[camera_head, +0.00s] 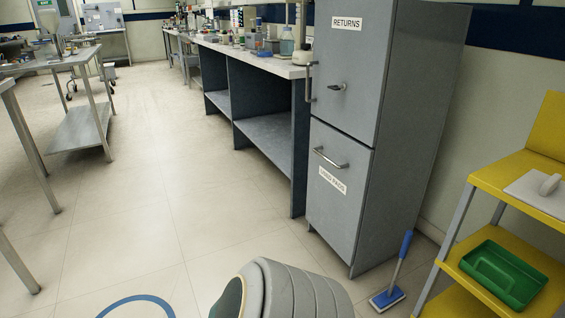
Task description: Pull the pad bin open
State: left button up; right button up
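The pad bin (338,205) is the lower front panel of a tall grey cabinet. It has a white label (332,180), too small to read with certainty, and a metal bar handle (331,163) near its top. The panel looks flush with the cabinet front, so the bin appears shut. Neither of my grippers is in view, and nothing touches the handle.
Above is a door labelled RETURNS (347,60) with its own handles. A blue brush (389,296) stands on the floor right of the cabinet, near a yellow shelf cart (515,170). A long bench (262,125) stands left of the cabinet. Floor in front-left is clear.

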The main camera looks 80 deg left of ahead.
aim_at(353, 185)
jog(key=u, duration=0.45)
jog(key=l+u, duration=0.15)
jog(key=u, duration=0.3)
jog(key=i+l+u, duration=0.1)
jog(key=u, duration=0.35)
jog(key=l+u, duration=0.15)
jog(key=u, duration=0.3)
jog(key=l+u, duration=0.1)
jog(key=u, duration=0.35)
